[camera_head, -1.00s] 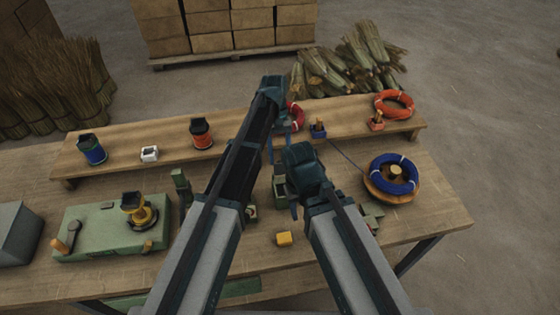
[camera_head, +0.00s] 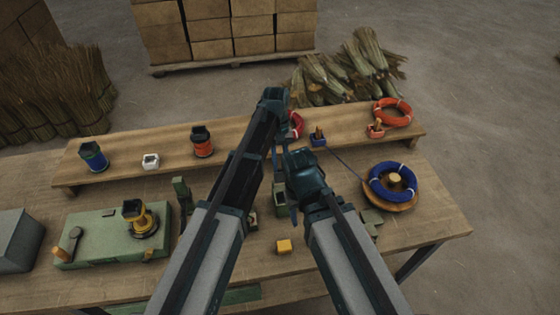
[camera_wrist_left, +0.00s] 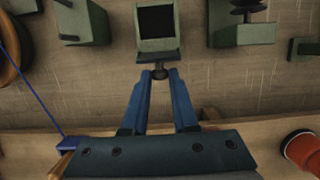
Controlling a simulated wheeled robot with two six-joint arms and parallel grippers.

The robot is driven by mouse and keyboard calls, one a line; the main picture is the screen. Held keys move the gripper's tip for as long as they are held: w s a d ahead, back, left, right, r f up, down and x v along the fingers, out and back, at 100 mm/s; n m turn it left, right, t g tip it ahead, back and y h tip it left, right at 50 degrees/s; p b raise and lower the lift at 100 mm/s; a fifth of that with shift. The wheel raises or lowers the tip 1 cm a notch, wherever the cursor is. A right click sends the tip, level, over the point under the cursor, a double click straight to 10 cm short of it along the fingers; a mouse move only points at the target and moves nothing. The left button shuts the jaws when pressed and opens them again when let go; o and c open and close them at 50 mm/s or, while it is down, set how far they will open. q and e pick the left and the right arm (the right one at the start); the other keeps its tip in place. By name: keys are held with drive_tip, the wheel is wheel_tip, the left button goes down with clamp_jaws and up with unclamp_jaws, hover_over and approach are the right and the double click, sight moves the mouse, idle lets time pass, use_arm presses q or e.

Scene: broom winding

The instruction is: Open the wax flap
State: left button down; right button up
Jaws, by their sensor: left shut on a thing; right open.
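The wax box is most likely the green box with a dark square opening in the left wrist view (camera_wrist_left: 158,46). A small dark knob (camera_wrist_left: 160,74) sticks out at its near edge. My left gripper (camera_wrist_left: 160,80) has its blue fingertips closed around this knob. In the head view the left gripper (camera_head: 277,160) reaches down over the middle of the bench, and the green box (camera_head: 280,203) is partly hidden by my arms. How far the flap stands open is unclear. My right gripper (camera_head: 294,208) is open close beside the box, seemingly empty.
Green fixtures flank the box on the bench (camera_head: 440,215). A blue cord runs from the blue coil (camera_head: 392,182) to a blue holder (camera_head: 319,141) on the raised shelf (camera_head: 350,124). A yellow-collared device (camera_head: 140,218) stands left.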

use_arm(q)
drive_tip(key=shift+s+r+t, duration=0.2)
drive_tip(key=shift+s+t, duration=0.1)
drive_tip(key=shift+t, duration=0.1)
drive_tip(key=shift+w, duration=0.1)
drive_tip(key=c, duration=0.7)
unclamp_jaws()
drive_tip(key=shift+r, duration=0.1)
drive_tip(key=p+v, duration=1.3)
drive_tip(key=shift+d+r+p, duration=0.15)
drive_tip(key=shift+r+p, duration=0.15)
drive_tip(key=shift+p, duration=0.1)
